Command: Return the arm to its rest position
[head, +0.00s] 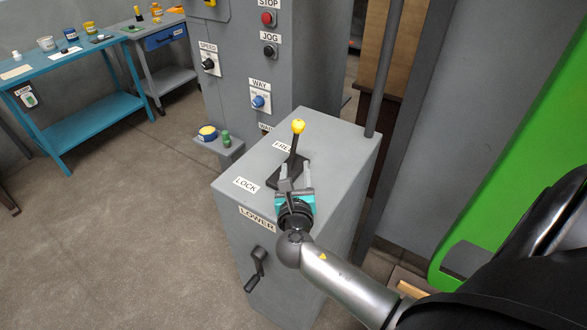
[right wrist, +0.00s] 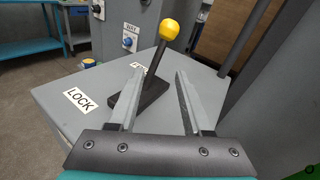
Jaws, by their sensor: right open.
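My right gripper (head: 294,172) is over the top of a grey cabinet, close to a black lever with a yellow knob (head: 298,126). In the right wrist view the right gripper (right wrist: 156,75) is open. The lever with its yellow knob (right wrist: 169,30) rises beyond and between its fingers as seen from the wrist. I cannot tell whether a finger touches the lever. The lever stands on a black base (right wrist: 152,97) beside a LOCK label (right wrist: 77,100). My left gripper is not in view.
The grey cabinet (head: 235,215) has a LOWER label and a crank handle (head: 257,268) on its front. A control panel (head: 235,90) with knobs stands behind. A grey post (head: 385,70) rises at the cabinet's right.

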